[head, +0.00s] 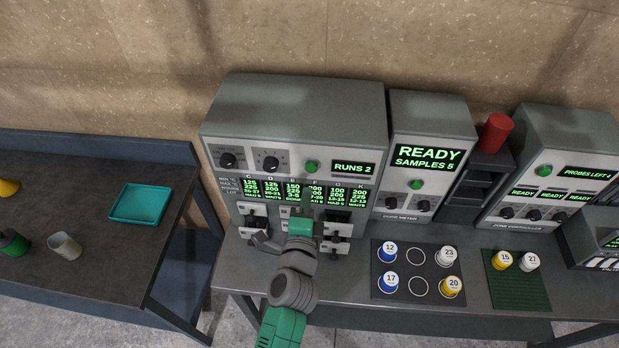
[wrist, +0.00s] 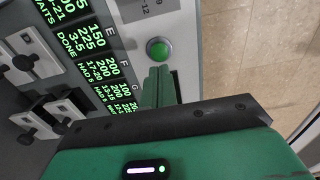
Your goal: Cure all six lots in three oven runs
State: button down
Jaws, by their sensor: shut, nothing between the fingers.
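My gripper (head: 300,224) is shut and empty, in front of the grey oven (head: 290,110). In the wrist view its green fingers (wrist: 160,82) are just below a round green button (wrist: 158,49); I cannot tell if they touch it. The oven display (head: 353,168) reads RUNS 2, and the column under E shows DONE. Blue lots 12 (head: 387,251) and 17 (head: 387,281), white lot 23 (head: 446,256) and yellow lot 20 (head: 452,287) stand on the dark mat (head: 403,267). Yellow lot 15 (head: 502,260) and white lot 27 (head: 529,261) stand on the green mat (head: 515,290).
The cure meter (head: 428,157) reads READY, SAMPLES 5. A controller (head: 547,190) at right shows several READY signs. A red cylinder (head: 495,132) tops a dark rack (head: 474,187). A teal tray (head: 141,204) and cups, one beige (head: 65,246), are on the left table, across a gap.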

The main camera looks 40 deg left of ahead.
jog(key=x, duration=0.5)
jog(key=shift+w+a+b, duration=0.2)
jog(key=shift+w+b, duration=0.1)
jog(key=shift+w, duration=0.05)
jog(key=shift+b+x, duration=0.35)
jog(key=shift+x, duration=0.45)
jog(key=shift+s+d, duration=0.2)
jog(key=p, duration=0.1)
send_near(311, 169)
jog(key=v, duration=0.5)
jog(key=shift+s+d+f, duration=0.15)
jog(key=shift+s+d, duration=0.05)
jog(key=shift+s, duration=0.05)
